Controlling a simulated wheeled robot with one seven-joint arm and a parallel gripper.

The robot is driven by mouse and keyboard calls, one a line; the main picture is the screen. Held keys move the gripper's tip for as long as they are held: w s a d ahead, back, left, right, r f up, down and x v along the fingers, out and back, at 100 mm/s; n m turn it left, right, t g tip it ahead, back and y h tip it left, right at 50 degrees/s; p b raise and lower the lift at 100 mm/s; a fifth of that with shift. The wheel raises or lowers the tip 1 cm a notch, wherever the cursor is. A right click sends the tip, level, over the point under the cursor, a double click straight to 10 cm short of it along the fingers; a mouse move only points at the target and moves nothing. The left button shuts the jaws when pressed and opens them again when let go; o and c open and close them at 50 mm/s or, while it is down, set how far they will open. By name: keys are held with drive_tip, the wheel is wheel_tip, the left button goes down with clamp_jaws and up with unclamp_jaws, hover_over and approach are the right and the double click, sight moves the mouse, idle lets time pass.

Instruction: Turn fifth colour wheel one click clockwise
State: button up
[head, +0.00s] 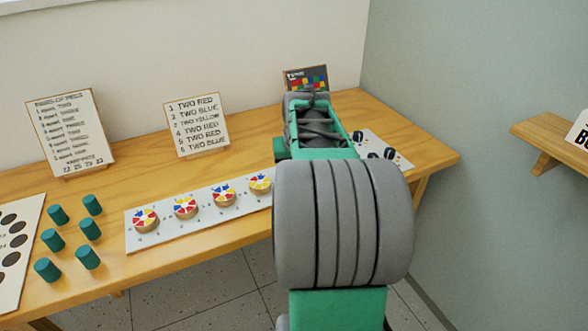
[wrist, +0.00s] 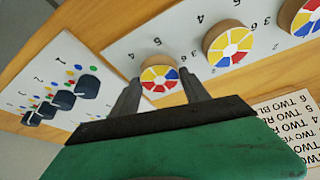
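The wheel panel (head: 178,228) is a long pale board along the table's front edge. Four colour wheels show on it in the head view, the rightmost of them at its visible end (head: 260,182); my arm hides the rest. In the wrist view, the end colour wheel (wrist: 159,85), with red, yellow, blue and white sectors, sits nearest the panel's end. I take it to be the fifth. My gripper (wrist: 162,82) is open, with one finger on each side of this wheel in the picture. I cannot tell whether the fingers touch it or how far above it they are.
A neighbouring wheel (wrist: 230,46) stands close by on the panel. A board with dark knobs (wrist: 62,98) lies beyond the panel's end. A text card (head: 197,124) stands behind the wheels. Several teal cylinders (head: 58,215) stand at the left. A wall shelf (head: 545,150) is at the right.

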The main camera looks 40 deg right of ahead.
drive_tip(key=o, duration=0.4)
drive_tip(key=p+v, duration=0.1)
drive_tip(key=v, duration=0.6)
drive_tip(key=shift+s+a+r, duration=0.1)
drive_tip(key=shift+r, duration=0.25)
drive_tip(key=s+a+r+n+y+p, duration=0.15)
drive_tip(key=a+r+p, duration=0.25)
drive_tip(key=a+p, duration=0.5)
drive_tip(key=s+a+r+n+p, duration=0.1)
drive_tip(key=a+r+n+p, duration=0.3)
drive_tip(key=a, duration=1)
drive_tip(key=shift+n+g+y, duration=0.4)
drive_tip(key=shift+n+y, duration=0.05)
drive_tip(key=shift+n, duration=0.1)
drive_tip(key=s+a+p, duration=0.1)
drive_tip(key=a, duration=0.1)
drive_tip(key=s+a+p, duration=0.1)
drive_tip(key=s+a, duration=0.1)
drive_tip(key=s+a+f+p, duration=0.1)
drive_tip(key=s+a+p, duration=0.1)
drive_tip(key=shift+s+a, duration=0.15)
drive_tip(key=shift+a, duration=0.1)
